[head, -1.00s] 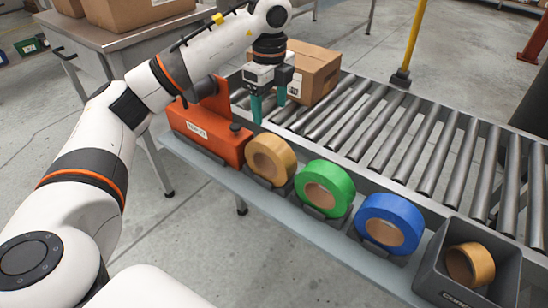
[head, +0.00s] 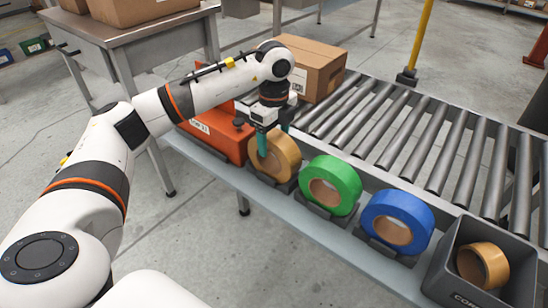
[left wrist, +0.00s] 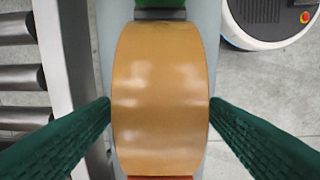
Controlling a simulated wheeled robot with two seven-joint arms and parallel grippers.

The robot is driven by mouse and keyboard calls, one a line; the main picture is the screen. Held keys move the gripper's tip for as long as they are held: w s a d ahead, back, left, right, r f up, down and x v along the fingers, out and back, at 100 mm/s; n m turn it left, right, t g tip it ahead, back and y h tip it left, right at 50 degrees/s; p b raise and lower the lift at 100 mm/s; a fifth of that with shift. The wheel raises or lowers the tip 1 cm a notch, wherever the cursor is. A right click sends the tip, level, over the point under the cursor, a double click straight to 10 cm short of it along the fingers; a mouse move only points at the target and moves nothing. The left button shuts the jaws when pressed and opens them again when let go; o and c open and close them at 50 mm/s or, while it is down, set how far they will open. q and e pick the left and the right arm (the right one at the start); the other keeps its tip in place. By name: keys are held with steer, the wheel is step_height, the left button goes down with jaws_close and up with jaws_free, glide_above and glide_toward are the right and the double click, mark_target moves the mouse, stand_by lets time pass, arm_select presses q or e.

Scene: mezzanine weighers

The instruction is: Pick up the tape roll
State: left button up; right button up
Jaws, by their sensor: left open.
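A tan tape roll (head: 286,158) stands on edge in a dark holder on the shelf beside the conveyor. It also fills the middle of the left wrist view (left wrist: 160,85). My left gripper (head: 268,150) is open above and around this roll, with teal fingers on either side of it. In the left wrist view the fingers flank the roll, close to its sides; I cannot tell if they touch it. A green roll (head: 343,172) and a blue roll (head: 418,213) stand to its right. Another tan roll (head: 495,262) lies in a grey bin (head: 450,262).
An orange dispenser (head: 222,143) stands just left of the tan roll. The roller conveyor (head: 420,135) runs behind the shelf (head: 275,205), with a cardboard box (head: 312,65) at its far end. A table (head: 150,35) with boxes stands at the back left.

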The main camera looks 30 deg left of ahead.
arm_select(q)
jaws_close()
stand_by(0.4)
